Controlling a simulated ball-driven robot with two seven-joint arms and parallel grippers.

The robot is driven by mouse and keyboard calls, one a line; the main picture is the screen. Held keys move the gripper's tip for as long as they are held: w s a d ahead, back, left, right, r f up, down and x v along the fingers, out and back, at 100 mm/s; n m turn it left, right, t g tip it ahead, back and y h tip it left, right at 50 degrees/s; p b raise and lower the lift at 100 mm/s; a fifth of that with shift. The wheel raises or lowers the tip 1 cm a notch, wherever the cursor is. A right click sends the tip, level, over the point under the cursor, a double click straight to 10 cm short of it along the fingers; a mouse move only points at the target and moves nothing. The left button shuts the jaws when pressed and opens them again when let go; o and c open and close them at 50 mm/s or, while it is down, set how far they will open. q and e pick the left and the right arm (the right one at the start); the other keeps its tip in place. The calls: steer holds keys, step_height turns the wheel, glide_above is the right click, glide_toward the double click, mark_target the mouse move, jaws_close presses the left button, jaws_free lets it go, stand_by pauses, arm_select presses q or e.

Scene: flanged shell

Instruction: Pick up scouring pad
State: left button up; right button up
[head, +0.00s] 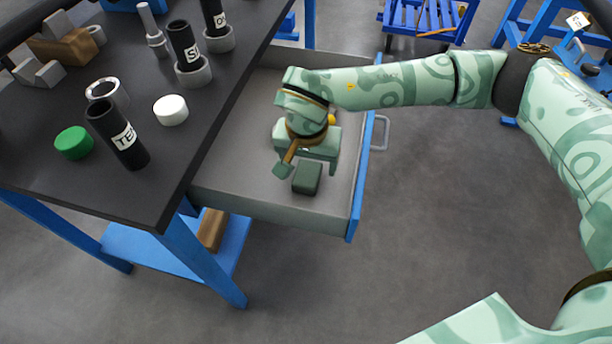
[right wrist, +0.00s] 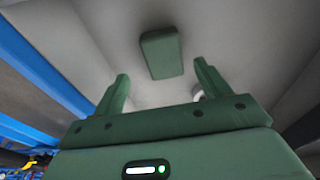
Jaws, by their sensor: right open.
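The scouring pad, a dark green block (head: 307,178), lies on the floor of the open grey drawer (head: 250,192) near its front right part. My right gripper (head: 308,169) reaches down into the drawer just behind the pad, with its jaws open and empty. In the right wrist view the pad (right wrist: 161,53) lies ahead of the two fingertips (right wrist: 161,74), roughly centred between them and apart from both. My left gripper is not in view.
The drawer has a blue front (head: 358,190) with a grey handle (head: 380,133). The black tabletop (head: 200,135) at left carries dark labelled cylinders, a green cap (head: 74,142) and a white cap (head: 171,110). Floor right of the drawer is clear.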

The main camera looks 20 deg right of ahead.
mark_target(307, 173)
steer(key=f+b, duration=0.1)
steer(key=f, duration=0.1)
steer(key=w+f+b, duration=0.1)
steer(key=f, duration=0.1)
steer(key=shift+w+f, duration=0.1)
steer(key=shift+f, duration=0.3)
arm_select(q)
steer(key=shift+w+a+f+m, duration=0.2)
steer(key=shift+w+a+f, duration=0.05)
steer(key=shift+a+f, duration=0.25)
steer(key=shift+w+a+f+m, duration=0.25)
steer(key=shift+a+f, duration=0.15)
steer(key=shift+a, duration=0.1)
arm_select(e)
steer(key=shift+r, duration=0.1)
steer(key=c, duration=1)
steer(key=shift+c, duration=0.2)
steer(key=shift+r, duration=0.1)
